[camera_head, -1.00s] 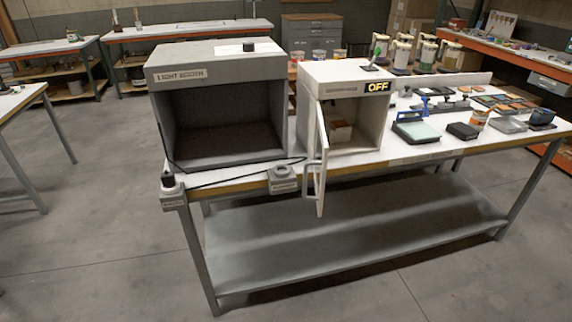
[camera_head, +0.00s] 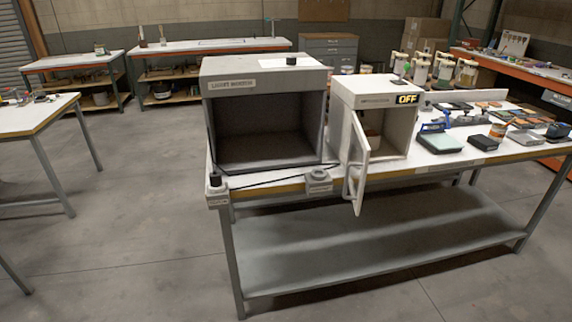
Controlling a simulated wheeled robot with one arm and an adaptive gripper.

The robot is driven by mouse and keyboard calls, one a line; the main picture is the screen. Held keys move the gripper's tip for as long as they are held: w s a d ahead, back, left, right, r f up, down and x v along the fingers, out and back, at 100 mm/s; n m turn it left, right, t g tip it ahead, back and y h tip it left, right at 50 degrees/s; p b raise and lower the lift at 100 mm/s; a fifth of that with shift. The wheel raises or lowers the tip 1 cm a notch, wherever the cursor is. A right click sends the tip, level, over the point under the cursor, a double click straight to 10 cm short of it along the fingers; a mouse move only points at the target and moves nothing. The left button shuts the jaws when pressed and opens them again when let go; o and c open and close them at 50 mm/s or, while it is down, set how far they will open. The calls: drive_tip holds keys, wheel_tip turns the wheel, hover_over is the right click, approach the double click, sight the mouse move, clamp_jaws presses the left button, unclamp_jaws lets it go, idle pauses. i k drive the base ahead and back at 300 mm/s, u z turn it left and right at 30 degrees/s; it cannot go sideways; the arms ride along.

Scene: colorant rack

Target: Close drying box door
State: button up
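The drying box (camera_head: 347,92) is a small pale cabinet on the workbench, just right of the larger grey light booth. Its door (camera_head: 359,172) stands wide open, hinged on the left side and swung out past the bench's front edge. A handle (camera_head: 350,185) is on the door. The box's front opening (camera_head: 396,138) faces me, with a small brownish item partly visible inside. A sign reading OFF (camera_head: 406,99) is at its top right front. My gripper is not in view.
The light booth (camera_head: 266,78) stands open-fronted on the bench's left. Small devices (camera_head: 319,182) sit at the bench's front edge with a black cable. Trays and tools (camera_head: 440,142) crowd the right. The concrete floor (camera_head: 130,230) in front and left is clear.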

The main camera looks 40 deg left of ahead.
sight(356, 199)
drive_tip(key=u, duration=1.25)
drive_tip(key=i, duration=0.5)
drive_tip(key=u, duration=1.95)
drive_tip(key=i, duration=0.4)
drive_tip(key=u, duration=0.15)
